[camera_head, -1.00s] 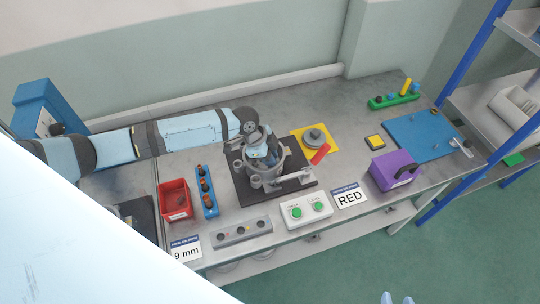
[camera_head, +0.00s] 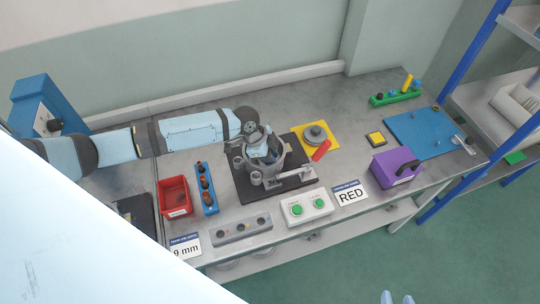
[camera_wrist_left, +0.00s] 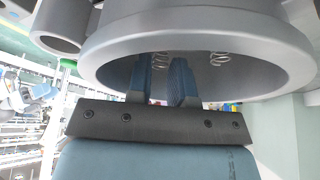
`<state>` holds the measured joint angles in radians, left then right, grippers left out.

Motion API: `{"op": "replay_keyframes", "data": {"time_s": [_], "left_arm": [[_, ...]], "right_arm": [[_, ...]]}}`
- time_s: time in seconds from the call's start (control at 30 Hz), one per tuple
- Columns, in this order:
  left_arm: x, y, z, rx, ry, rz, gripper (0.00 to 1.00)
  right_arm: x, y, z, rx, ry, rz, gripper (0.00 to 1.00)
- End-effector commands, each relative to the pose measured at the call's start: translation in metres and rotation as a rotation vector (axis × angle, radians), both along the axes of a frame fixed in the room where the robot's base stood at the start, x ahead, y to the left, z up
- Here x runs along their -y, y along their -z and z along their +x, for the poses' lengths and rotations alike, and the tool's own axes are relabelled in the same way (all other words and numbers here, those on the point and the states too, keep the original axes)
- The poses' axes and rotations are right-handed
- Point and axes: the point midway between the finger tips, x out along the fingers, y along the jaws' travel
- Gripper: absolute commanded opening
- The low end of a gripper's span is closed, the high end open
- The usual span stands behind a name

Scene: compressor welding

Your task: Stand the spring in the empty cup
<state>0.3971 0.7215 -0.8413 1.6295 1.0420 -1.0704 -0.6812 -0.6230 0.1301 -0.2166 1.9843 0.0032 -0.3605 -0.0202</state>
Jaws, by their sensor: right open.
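My left gripper (camera_head: 262,155) reaches down into the grey compressor housing (camera_head: 268,173) on the dark plate. In the left wrist view its two blue fingers (camera_wrist_left: 165,82) are inside the round housing rim (camera_wrist_left: 110,50). A thin wire spring (camera_wrist_left: 159,62) shows between the fingers, which look closed on it. A second spring (camera_wrist_left: 219,59) stands apart inside the housing, to the right. The cup bottoms are hidden, so I cannot tell which cup is empty. In the head view my arm covers the springs. Only the fingertips of my right gripper (camera_head: 397,299) show, apart, at the bottom edge.
A red bin (camera_head: 174,197) and a blue rack (camera_head: 207,188) stand left of the housing. A yellow plate (camera_head: 330,142) with a grey part and a red cylinder (camera_head: 321,151) are to the right. A button box (camera_head: 306,207) and a purple box (camera_head: 396,168) are near the front edge.

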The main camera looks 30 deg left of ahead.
Motion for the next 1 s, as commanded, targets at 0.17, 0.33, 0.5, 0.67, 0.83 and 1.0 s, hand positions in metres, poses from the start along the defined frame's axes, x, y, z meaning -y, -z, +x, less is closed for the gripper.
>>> {"op": "replay_keyframes", "data": {"time_s": [0.17,0.33,0.5,0.67,0.83,1.0], "left_arm": [[0.003,0.003,-0.005,-0.011,0.007,-0.003,0.46],[0.004,0.004,-0.006,-0.014,0.010,-0.003,0.46],[0.005,0.004,-0.007,-0.016,0.011,-0.003,0.46],[0.002,-0.001,-0.008,-0.016,0.011,-0.004,0.46],[-0.010,-0.029,-0.009,-0.009,0.010,-0.005,0.46],[-0.029,-0.067,-0.011,-0.004,0.006,-0.001,0.46]], "right_arm": [[0.000,0.000,0.000,-0.001,0.000,0.000,0.45],[0.000,0.000,0.000,0.000,0.000,0.000,0.45],[0.000,0.000,0.000,0.000,0.000,0.000,0.45],[0.001,0.002,0.000,0.000,0.001,-0.001,0.45],[0.000,0.007,0.000,0.000,0.001,-0.001,0.45],[0.000,0.013,0.000,0.000,0.000,0.001,0.45]]}}
